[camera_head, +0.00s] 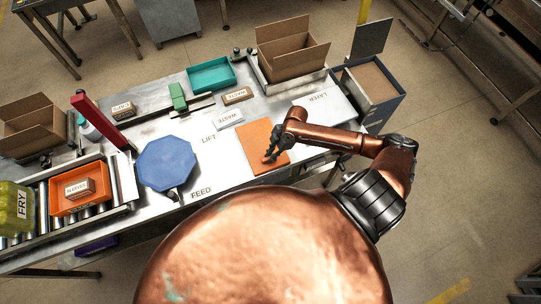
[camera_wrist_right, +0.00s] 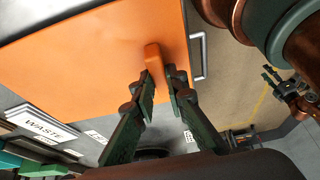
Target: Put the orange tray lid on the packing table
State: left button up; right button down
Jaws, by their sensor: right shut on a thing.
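The orange tray lid (camera_head: 257,134) is a flat orange rectangle over the bare front part of the metal packing table (camera_head: 215,165), right of the LIFT label. My right gripper (camera_head: 270,157) is at the lid's near part. In the right wrist view the right gripper (camera_wrist_right: 160,85) is shut on the lid's small raised orange handle (camera_wrist_right: 153,58), and the lid (camera_wrist_right: 90,65) fills the upper left. I cannot tell whether the lid touches the table. My left gripper (camera_wrist_right: 275,80) seems to show small at the right edge of the wrist view; its opening is unclear.
A blue octagonal piece (camera_head: 167,164) lies left of the lid. An orange tray (camera_head: 80,195) is on rollers at left. A grey bin (camera_head: 372,85) stands at right.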

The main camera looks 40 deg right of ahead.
jog(key=c, duration=1.9)
grip_release()
jog(key=shift+c, duration=0.2)
jog(key=b+v, duration=0.1)
jog(key=v, duration=1.1)
